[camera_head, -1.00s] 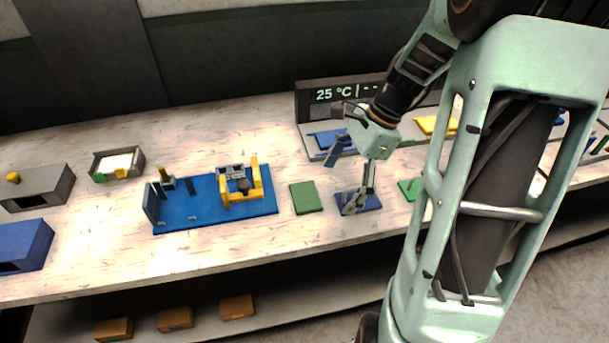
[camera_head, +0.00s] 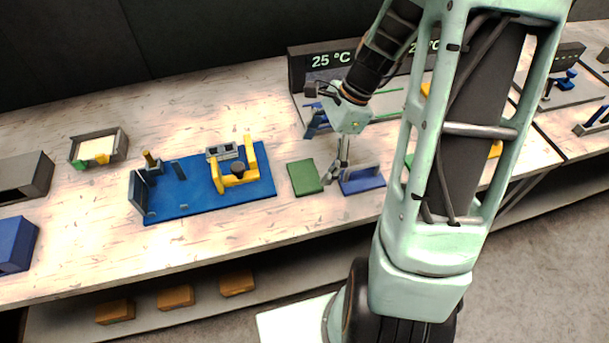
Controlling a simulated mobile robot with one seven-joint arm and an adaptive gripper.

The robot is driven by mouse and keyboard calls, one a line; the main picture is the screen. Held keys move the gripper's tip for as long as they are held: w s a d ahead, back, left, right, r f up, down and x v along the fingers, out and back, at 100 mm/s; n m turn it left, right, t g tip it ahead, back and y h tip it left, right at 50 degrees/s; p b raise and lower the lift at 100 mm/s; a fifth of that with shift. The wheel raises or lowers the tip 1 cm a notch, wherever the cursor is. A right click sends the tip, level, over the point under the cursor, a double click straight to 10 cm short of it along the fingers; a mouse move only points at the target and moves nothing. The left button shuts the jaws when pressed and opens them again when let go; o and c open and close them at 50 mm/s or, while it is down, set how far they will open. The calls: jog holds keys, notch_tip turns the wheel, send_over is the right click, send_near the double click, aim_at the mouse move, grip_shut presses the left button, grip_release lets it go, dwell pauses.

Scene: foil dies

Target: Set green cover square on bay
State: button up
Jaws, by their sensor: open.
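A flat dark green plate (camera_head: 305,177), which looks like the green cover, lies on the bench right of the blue fixture. Whether the fingers touch the block or the plate is too small to tell. A second, brighter green piece (camera_head: 409,160) is mostly hidden behind my arm. I cannot tell for certain which part is the bay.
A blue fixture (camera_head: 190,205) with yellow brackets stands left of the green plate. A grey unit with a temperature display (camera_head: 330,60) stands behind my gripper. A shallow tray (camera_head: 122,145), a grey box (camera_head: 25,180) and a blue box (camera_head: 15,245) are at left. The front strip of bench is clear.

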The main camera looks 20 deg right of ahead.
aim_at(306, 175)
jog(key=x, duration=0.4)
jog(key=shift+s+a+f, duration=0.1)
jog(key=shift+s+a, duration=0.1)
jog(key=shift+c, duration=0.2)
jog(key=c, duration=1.3)
jog(key=shift+c, duration=0.2)
